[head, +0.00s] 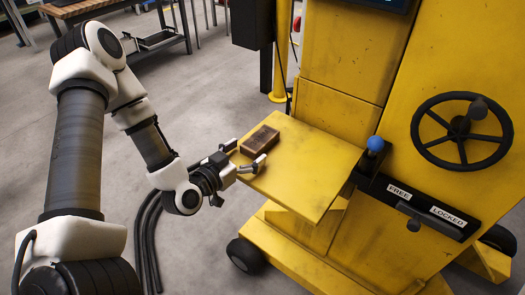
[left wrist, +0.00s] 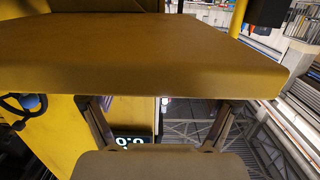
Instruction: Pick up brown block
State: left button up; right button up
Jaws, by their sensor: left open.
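My left gripper (head: 244,156) is open and empty at the shelf's left edge, just in front of the block. Its fingers point toward the block, and I cannot tell whether they touch the shelf. In the left wrist view the open fingers (left wrist: 160,120) show at the bottom, with the shelf (left wrist: 150,50) filling the upper part. I cannot make out the block in that view. My right gripper is not in view.
The yellow machine (head: 335,62) rises behind the shelf. A blue-knobbed lever (head: 375,144) stands by the shelf's right side, with a black handwheel (head: 462,130) farther right. A workbench (head: 155,30) is at the back left.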

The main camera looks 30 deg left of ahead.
aim_at(260, 141)
pick_arm(q)
jog(key=w, duration=0.6)
jog(key=shift+w+d+f, duration=0.1)
jog(key=shift+d+f, duration=0.1)
jog(key=shift+f, duration=0.05)
jog(key=c, duration=1.1)
